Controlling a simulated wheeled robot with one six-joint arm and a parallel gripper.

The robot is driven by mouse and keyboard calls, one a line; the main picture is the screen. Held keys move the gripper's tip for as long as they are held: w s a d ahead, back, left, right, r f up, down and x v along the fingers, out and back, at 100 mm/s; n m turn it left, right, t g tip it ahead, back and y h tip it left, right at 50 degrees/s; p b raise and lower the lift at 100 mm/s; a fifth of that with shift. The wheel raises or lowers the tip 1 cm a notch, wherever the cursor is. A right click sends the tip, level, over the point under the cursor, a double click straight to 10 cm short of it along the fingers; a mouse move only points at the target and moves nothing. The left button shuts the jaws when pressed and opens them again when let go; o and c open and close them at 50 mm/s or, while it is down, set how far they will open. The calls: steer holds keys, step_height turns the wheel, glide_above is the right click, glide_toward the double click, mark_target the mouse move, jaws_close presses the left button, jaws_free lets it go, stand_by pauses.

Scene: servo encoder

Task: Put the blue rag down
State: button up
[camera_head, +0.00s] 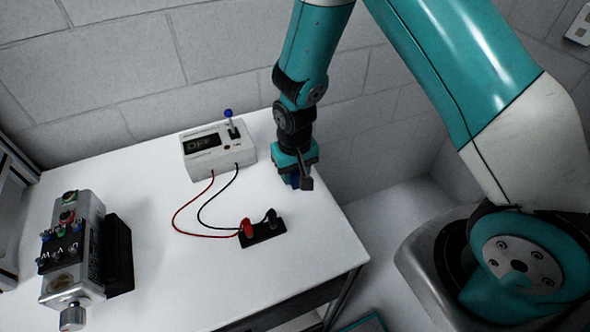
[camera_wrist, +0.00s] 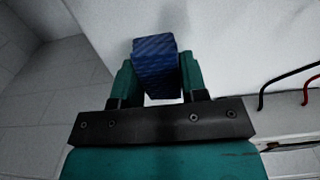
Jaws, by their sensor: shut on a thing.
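My gripper (camera_wrist: 158,88) is shut on the blue rag (camera_wrist: 155,60), which shows as a folded dark blue block between the two teal fingers in the wrist view. In the head view, my gripper (camera_head: 302,184) is at the right edge of the white table (camera_head: 170,290). Only a small bit of the blue rag (camera_head: 294,183) shows there, mostly hidden by the gripper. I cannot tell whether the rag touches the table.
A white box (camera_head: 215,150) with a blue-knobbed lever stands at the table's back. Red and black wires run from it to a black terminal block (camera_head: 263,232) near my gripper. A grey device (camera_head: 75,250) stands at the left. The table's front middle is clear.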

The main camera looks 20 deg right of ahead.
mark_target(295, 172)
steer(key=shift+f, duration=0.15)
steer(key=shift+f, duration=0.1)
steer(key=shift+f, duration=0.15)
steer(key=o, duration=0.8)
steer(key=shift+r, duration=0.2)
step_height(295, 172, up, 12)
steer(key=b, duration=0.3)
steer(key=s+a+r+n+y, duration=0.1)
steer(key=s+r+n, duration=0.1)
steer(key=s+r, duration=0.3)
steer(key=s+a+r+n+y, duration=0.1)
steer(key=s+a+r+n, duration=0.1)
steer(key=s+r, duration=0.3)
steer(key=s+a+r+n+y, duration=0.1)
steer(key=s+r, duration=0.4)
steer(key=s, duration=0.5)
steer(key=shift+a+r+n+y, duration=0.1)
steer(key=shift+a+n+y, duration=0.1)
steer(key=shift+n+y, duration=0.6)
